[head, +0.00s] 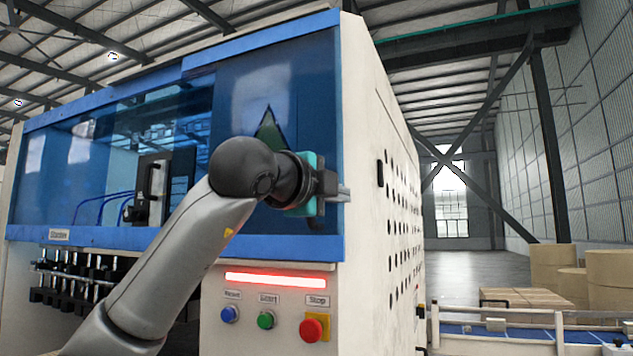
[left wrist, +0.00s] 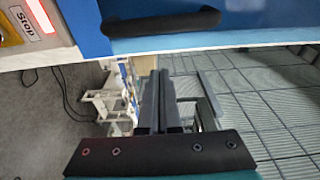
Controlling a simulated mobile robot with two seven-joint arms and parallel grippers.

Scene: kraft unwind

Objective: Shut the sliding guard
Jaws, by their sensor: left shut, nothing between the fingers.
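The sliding guard (head: 300,95) is a dark blue see-through panel in a blue frame. It covers the right part of the machine front in the head view, with a dark triangular sign partly behind my arm. My left gripper (head: 343,192) is in front of its right edge, shut and empty. In the left wrist view, the shut fingers (left wrist: 160,78) point past the machine's edge. A black bar handle (left wrist: 160,22) on a blue surface lies beyond the fingertips, apart from them. In the head view my arm hides part of the guard. My right gripper is not in view.
Below the guard are a lit red strip (head: 275,280) and blue, green and red buttons (head: 314,327). The machine's perforated side (head: 400,215) runs back at right. Kraft rolls (head: 608,278) and a blue conveyor (head: 530,332) stand farther right. The floor between looks open.

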